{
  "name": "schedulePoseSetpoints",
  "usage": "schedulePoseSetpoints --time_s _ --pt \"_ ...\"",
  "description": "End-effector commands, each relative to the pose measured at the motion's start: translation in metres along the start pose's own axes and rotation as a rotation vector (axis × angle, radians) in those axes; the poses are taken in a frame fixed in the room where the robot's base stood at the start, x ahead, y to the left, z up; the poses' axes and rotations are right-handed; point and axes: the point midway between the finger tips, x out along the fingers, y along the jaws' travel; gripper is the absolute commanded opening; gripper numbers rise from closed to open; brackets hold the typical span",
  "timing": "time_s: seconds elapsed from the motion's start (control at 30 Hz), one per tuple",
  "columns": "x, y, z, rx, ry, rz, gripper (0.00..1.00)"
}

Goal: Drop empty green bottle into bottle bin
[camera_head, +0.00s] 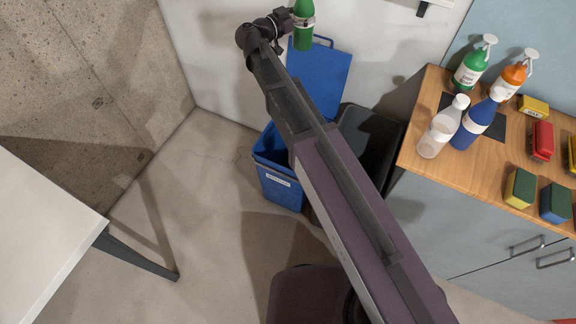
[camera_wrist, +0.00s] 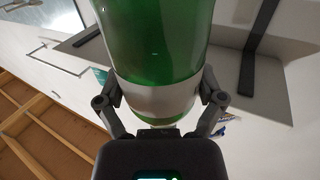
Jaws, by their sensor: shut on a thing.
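The green bottle (camera_head: 303,30) with a pale label band is at the top of the head view, cut off by the picture's upper edge. My gripper (camera_head: 284,22) is shut on it and holds it up in the air. In the wrist view the bottle (camera_wrist: 155,45) fills the middle, with the fingers of my gripper (camera_wrist: 160,100) on both sides of its label. The blue bin (camera_head: 281,186) stands on the floor with its blue lid (camera_head: 322,75) raised against the wall. A white label is on its front. My arm covers part of the bin and its opening.
A dark bin (camera_head: 370,135) stands right of the blue one. A wooden-topped cabinet (camera_head: 478,170) at right holds spray bottles (camera_head: 472,66), a white bottle (camera_head: 443,127), a blue bottle (camera_head: 475,124) and sponges (camera_head: 520,188). A white table (camera_head: 45,230) is at left; floor between is clear.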

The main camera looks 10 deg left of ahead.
Motion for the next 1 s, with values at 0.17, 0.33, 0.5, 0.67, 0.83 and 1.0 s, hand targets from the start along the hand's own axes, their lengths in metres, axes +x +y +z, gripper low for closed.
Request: schedulePoseSetpoints --time_s 0.17,0.33,0.5,0.67,0.83,1.0 --pt "-0.001 -0.001 0.034 0.000 0.000 0.000 0.58" --pt "-0.001 -0.001 0.064 0.000 0.000 0.000 0.58" --pt "-0.001 -0.002 0.092 0.000 0.000 -0.001 0.58" --pt "-0.002 -0.002 0.119 0.000 0.000 -0.001 0.58" --pt "-0.002 -0.003 0.148 0.000 0.000 -0.001 0.58" --pt "-0.003 -0.003 0.176 0.000 0.000 -0.002 0.58"
